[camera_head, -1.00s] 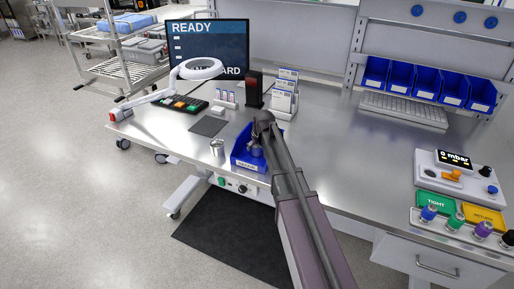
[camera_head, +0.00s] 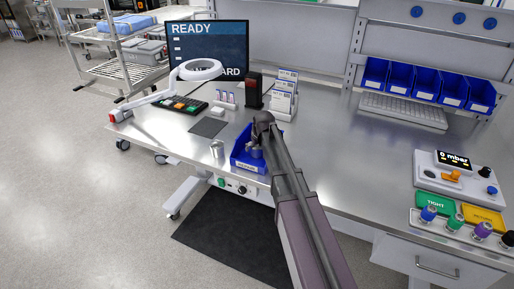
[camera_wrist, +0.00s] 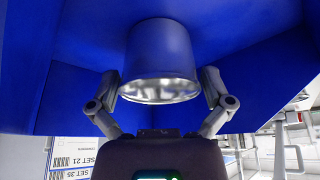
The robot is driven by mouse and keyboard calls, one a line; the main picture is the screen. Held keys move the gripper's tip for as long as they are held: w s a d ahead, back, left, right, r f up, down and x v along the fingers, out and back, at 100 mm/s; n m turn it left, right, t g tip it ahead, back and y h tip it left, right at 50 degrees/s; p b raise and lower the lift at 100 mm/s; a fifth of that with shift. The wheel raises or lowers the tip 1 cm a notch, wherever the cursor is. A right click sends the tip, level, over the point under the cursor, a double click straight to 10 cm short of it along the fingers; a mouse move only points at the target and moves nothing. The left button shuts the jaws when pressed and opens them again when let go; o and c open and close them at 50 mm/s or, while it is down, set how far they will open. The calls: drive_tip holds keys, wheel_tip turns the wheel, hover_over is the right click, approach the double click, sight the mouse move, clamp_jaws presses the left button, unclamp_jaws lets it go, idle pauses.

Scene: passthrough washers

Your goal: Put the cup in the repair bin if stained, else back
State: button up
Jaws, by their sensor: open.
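The blue bin (camera_head: 237,159) stands at the front edge of the steel bench, with a label on its front that is too small to read surely. My gripper (camera_head: 256,152) reaches down into it from above. In the wrist view, a metal cup (camera_wrist: 160,50) is inside the bin (camera_wrist: 260,45), between the two fingers of my gripper (camera_wrist: 160,78). The fingers stand apart on both sides of it, and the cup's bright open rim faces my gripper. I cannot make out a stain. Another small metal cup (camera_head: 217,148) stands upright on the bench left of the bin.
A dark square pad (camera_head: 208,127), a button panel (camera_head: 180,104) and a ring lamp (camera_head: 200,69) are left of the bin. A card holder (camera_head: 284,100) and a dark upright block (camera_head: 253,92) stand behind it.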

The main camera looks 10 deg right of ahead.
drive_tip(key=p+v, duration=1)
drive_tip(key=v, duration=0.2)
drive_tip(key=shift+p, duration=0.35)
drive_tip(key=shift+f, duration=0.1)
idle(0.6)
drive_tip(key=s+f+m+g, duration=0.1)
drive_tip(key=s+g, duration=0.3)
drive_tip(key=s, duration=2.1)
drive_tip(key=shift+a+f+m+h, duration=0.2)
drive_tip(key=shift+m+h, duration=0.2)
drive_tip(key=shift+m, duration=0.1)
